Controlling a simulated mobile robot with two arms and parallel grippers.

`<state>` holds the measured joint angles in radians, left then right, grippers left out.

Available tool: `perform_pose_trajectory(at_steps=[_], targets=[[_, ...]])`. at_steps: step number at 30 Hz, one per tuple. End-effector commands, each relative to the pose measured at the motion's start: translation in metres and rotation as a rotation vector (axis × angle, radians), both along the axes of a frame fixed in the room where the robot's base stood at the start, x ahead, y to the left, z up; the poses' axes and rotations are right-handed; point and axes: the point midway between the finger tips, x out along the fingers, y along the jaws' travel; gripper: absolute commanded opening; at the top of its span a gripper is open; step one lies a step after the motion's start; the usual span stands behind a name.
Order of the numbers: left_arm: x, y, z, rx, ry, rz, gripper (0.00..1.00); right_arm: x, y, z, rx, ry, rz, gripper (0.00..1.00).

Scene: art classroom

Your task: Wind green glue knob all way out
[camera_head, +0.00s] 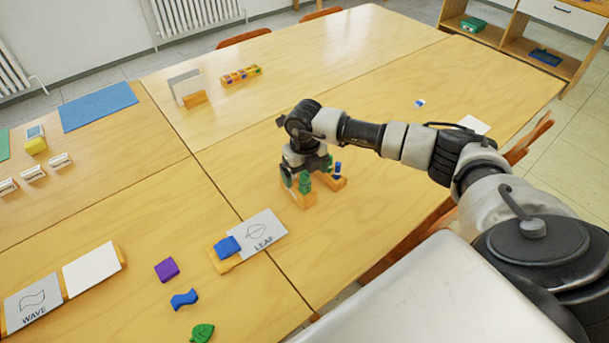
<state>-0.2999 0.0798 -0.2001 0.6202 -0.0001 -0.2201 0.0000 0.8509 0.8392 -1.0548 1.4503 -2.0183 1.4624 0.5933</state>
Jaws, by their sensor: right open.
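A green knob-like piece (305,183) stands upright on a small orange wooden block (304,199) on the table. It is small in the head view, and the gripper hides part of it. My right gripper (304,173) points down over this piece, its fingers open at the piece's sides. I cannot tell whether the fingers touch it. A blue piece (338,168) stands close by on another orange part. My left gripper is not in view.
A LEAF card (262,231) with a blue block, a purple block (167,269), a blue wave piece (184,299) and a green leaf piece (203,333) lie nearer. A divided orange tray (241,76) stands farther back. The table right of the gripper is mostly clear.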

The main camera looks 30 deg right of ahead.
Motion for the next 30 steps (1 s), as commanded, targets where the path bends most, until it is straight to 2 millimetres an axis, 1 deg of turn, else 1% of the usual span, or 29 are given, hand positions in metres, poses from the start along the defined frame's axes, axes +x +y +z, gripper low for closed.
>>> perform_pose_trajectory(at_steps=[1,3,18,21,25,30], targets=[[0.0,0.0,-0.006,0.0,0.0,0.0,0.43,0.0,-0.001,-0.002,-0.001,-0.002,0.051,0.96],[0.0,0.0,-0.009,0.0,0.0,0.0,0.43,0.0,-0.001,-0.002,-0.001,-0.002,0.125,0.96],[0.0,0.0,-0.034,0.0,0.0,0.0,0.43,0.0,0.0,-0.002,-0.001,-0.001,0.641,0.96],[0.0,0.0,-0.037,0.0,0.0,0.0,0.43,0.0,0.0,-0.001,-0.001,-0.001,0.719,0.96],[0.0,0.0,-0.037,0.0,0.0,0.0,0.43,0.0,0.0,0.0,-0.001,-0.001,0.763,0.96],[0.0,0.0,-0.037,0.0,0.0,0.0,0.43,0.0,0.0,0.0,-0.001,0.0,0.764,0.96]])
